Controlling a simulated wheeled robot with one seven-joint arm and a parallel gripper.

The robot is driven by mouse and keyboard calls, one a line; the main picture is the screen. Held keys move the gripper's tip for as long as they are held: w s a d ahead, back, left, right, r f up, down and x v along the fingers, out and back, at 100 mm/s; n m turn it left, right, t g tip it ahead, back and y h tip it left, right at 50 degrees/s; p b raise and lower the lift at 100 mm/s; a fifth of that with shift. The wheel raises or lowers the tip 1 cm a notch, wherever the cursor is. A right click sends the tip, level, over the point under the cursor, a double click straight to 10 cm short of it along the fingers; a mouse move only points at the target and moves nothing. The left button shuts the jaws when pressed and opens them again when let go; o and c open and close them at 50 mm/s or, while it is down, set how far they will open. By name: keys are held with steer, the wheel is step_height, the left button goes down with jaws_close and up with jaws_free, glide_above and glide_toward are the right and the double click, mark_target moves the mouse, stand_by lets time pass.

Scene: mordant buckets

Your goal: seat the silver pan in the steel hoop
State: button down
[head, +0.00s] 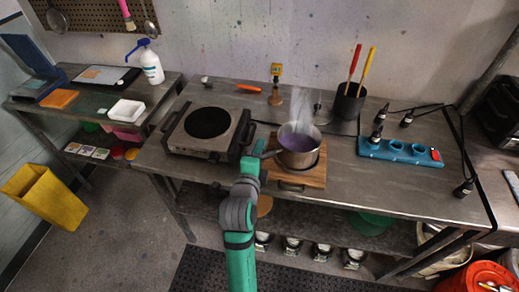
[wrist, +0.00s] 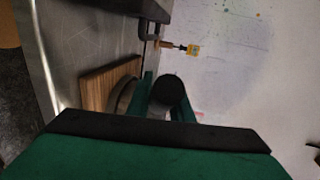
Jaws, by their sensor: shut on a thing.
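The silver pan (head: 300,141) holds purple liquid and steams above the wooden board on the middle bench. My gripper (head: 262,157) is at the pan's left side, shut on its dark handle, whose round end (wrist: 172,91) shows between the fingers in the wrist view. The steel hoop (head: 317,162) shows only as a thin grey edge around the pan's underside; the pan hides most of it. I cannot tell whether the pan rests inside the hoop or hangs just above it. A curved grey edge (wrist: 123,97) stands over the board in the wrist view.
The wooden board (head: 290,179) lies near the bench's front edge. A hot plate (head: 208,128) stands close on the left. A black cup with red and yellow tools (head: 348,104) stands behind right, and a blue rack (head: 400,150) at right. Bare bench lies front right.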

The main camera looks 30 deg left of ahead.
steer(key=shift+f, duration=0.4)
stand_by(0.4)
